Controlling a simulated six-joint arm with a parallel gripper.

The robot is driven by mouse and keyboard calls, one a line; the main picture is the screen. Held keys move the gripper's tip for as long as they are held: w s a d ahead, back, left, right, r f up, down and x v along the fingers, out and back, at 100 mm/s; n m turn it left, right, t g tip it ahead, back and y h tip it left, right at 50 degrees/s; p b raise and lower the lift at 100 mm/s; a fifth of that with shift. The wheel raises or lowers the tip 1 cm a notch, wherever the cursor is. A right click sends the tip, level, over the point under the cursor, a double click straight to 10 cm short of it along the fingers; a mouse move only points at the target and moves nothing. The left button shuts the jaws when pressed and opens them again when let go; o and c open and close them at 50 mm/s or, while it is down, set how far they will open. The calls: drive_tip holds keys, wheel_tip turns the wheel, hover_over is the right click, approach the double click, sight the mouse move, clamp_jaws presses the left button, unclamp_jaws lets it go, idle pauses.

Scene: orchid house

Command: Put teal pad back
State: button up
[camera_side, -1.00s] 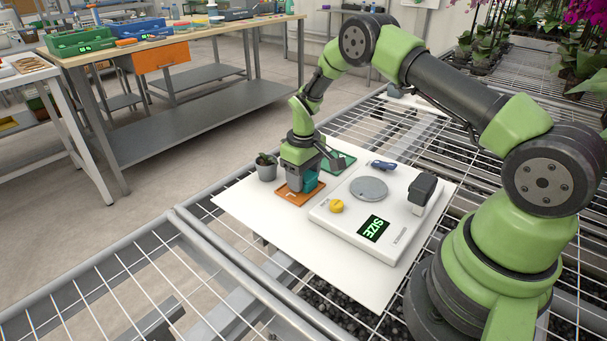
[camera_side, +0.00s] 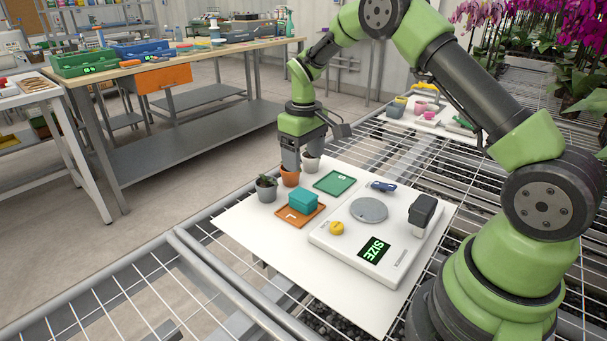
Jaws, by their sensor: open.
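The teal pad (camera_side: 303,201), a small block, sits on the orange tray (camera_side: 288,220) at the left of the white board. My gripper (camera_side: 298,160) is empty and raised above and behind the pad, clear of it. Its fingers point down and partly cover the terracotta pot (camera_side: 290,178) and white pot (camera_side: 311,164) in the picture. The gap between the fingers is hard to see at this size. A green tray (camera_side: 334,183) lies flat and empty, right of and behind the orange tray.
A grey pot with a plant (camera_side: 266,190) stands left of the orange tray. A white device (camera_side: 330,240) with a round grey plate (camera_side: 369,210), yellow knob (camera_side: 336,228) and lit display stands to the right. A blue tool (camera_side: 383,186) lies behind it. Bare white board (camera_side: 262,234) is free in front.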

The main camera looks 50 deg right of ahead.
drive_tip(key=s+a+r+m+t, duration=0.1)
drive_tip(key=s+a+r+t, duration=0.2)
drive_tip(key=r, duration=0.5)
drive_tip(key=s+a+r+m, duration=0.1)
drive_tip(key=s+a+r, duration=0.35)
drive_tip(key=r, duration=0.45)
drive_tip(key=s+a+r+m+t+y, duration=0.1)
drive_tip(key=s+a+t, duration=0.1)
drive_tip(key=s, duration=0.6)
drive_tip(key=s+a+r+m+t+y, duration=0.1)
drive_tip(key=s+a+t, duration=0.1)
drive_tip(key=s, duration=0.6)
drive_tip(key=shift+s+a, duration=0.15)
drive_tip(key=shift+s, duration=0.15)
